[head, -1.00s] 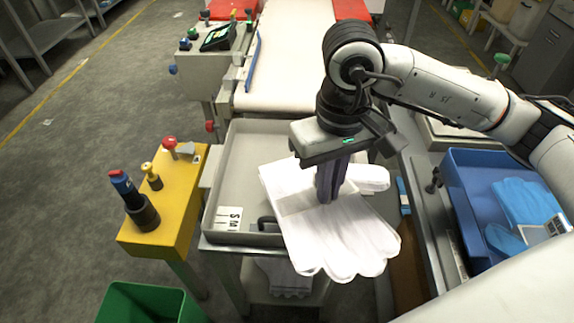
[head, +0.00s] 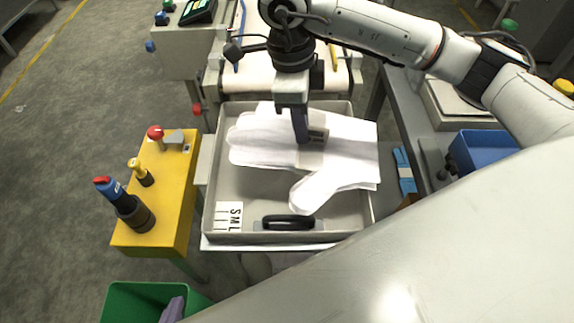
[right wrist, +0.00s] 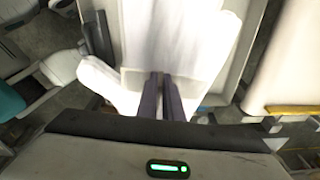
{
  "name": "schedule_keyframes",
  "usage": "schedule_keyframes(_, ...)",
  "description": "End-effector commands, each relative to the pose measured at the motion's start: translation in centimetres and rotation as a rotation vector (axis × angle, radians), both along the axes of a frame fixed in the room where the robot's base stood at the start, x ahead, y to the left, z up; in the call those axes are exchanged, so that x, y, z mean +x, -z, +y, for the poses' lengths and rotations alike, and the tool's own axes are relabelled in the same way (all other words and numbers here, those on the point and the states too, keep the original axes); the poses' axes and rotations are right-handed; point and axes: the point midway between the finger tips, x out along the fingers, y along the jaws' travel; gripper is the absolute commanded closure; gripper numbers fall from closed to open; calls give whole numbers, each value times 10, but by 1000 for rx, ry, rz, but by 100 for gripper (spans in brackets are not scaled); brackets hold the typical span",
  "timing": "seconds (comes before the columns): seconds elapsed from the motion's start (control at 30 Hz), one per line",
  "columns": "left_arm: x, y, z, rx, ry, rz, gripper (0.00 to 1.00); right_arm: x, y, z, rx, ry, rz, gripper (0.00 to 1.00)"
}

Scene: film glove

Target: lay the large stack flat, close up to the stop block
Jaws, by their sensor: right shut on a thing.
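The large stack (head: 345,152) is a banded pile of white gloves. In the head view it lies roughly level over the grey tray (head: 225,185), fingers to the left, cuffs reaching over the tray's right wall. My right gripper (head: 303,138) points down and is shut on the stack near its paper band. The stack (right wrist: 205,45) and right gripper (right wrist: 162,80) also show in the right wrist view. I cannot tell whether the stack touches the tray floor. I cannot identify the stop block; a black rounded piece (head: 288,222) sits at the tray's front. My left gripper is not in view.
An S-M-L card (head: 229,216) lies in the tray's front left corner. A yellow stand (head: 170,205) with knobs is left, a green bin (head: 125,300) below it. The conveyor (head: 262,75) is behind, a blue bin (head: 480,150) right.

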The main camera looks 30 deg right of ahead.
Motion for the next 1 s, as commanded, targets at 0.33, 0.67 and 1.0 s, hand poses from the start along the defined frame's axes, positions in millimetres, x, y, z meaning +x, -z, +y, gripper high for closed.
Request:
schedule_keyframes(0.33,9,-8,-1,-1,-1,-17,100,23,10,-8,-27,1022,57,100)
schedule_keyframes(0.67,8,-6,-1,-1,-1,-14,100,30,19,-12,-24,1412,86,100)
schedule_keyframes(1.0,3,-1,-1,-2,-1,-6,100,30,74,-11,-23,1423,86,100)
